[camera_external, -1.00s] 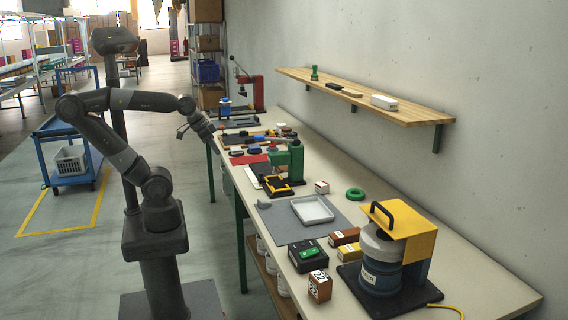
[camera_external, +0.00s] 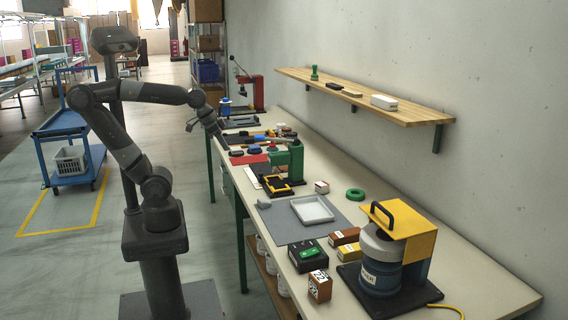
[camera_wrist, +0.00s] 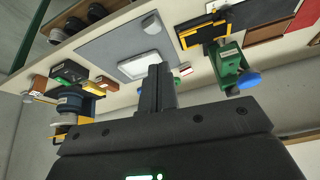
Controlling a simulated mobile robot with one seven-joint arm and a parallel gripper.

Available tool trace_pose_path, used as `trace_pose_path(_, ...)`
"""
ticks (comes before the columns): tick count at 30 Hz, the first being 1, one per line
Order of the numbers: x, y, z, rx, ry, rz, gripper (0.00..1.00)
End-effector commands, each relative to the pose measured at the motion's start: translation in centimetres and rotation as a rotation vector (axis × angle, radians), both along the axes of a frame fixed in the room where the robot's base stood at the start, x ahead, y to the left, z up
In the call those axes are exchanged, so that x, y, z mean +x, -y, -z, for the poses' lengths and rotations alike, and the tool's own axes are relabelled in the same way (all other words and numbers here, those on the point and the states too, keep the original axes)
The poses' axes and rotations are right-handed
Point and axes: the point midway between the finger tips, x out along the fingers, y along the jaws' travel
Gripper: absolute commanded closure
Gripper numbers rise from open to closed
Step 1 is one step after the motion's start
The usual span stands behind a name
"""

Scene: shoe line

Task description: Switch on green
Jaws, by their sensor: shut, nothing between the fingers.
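A black box with a green rocker or button on top (camera_external: 307,254) sits on the near part of the workbench, at the front edge of the grey mat. It also shows at the left in the wrist view, with its green part (camera_wrist: 68,75) facing the camera. My gripper (camera_external: 224,146) is over the far part of the bench, well away from the box. In the wrist view my gripper's fingers (camera_wrist: 157,88) are shut together with nothing between them. The fingertips appear in front of the white tray (camera_wrist: 145,66) and are apart from the box.
A green press (camera_external: 296,163) stands between my gripper and the box. A shallow tray (camera_external: 312,210) lies on the grey mat (camera_external: 280,230). Small cartons (camera_external: 320,286) and a yellow-topped machine (camera_external: 410,232) stand beside the box. A wall shelf (camera_external: 420,112) is above.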

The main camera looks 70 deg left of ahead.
Motion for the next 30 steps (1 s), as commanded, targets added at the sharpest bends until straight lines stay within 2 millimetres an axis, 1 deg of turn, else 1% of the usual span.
trace_pose_path(1,1.2,0.8,-0.5,0.008,-0.013,0.046,1.00)
trace_pose_path(6,4.7,3.7,-2.1,0.040,-0.047,0.191,1.00)
trace_pose_path(11,7.9,6.9,-3.0,0.074,-0.077,0.327,1.00)
trace_pose_path(14,9.8,9.3,-3.3,0.098,-0.095,0.412,1.00)
trace_pose_path(18,12.3,12.9,-3.5,0.132,-0.116,0.531,1.00)
trace_pose_path(23,14.7,17.6,-3.2,0.175,-0.139,0.666,1.00)
trace_pose_path(29,16.9,24.2,-2.1,0.237,-0.165,0.836,1.00)
trace_pose_path(30,17.2,25.5,-1.8,0.250,-0.170,0.871,1.00)
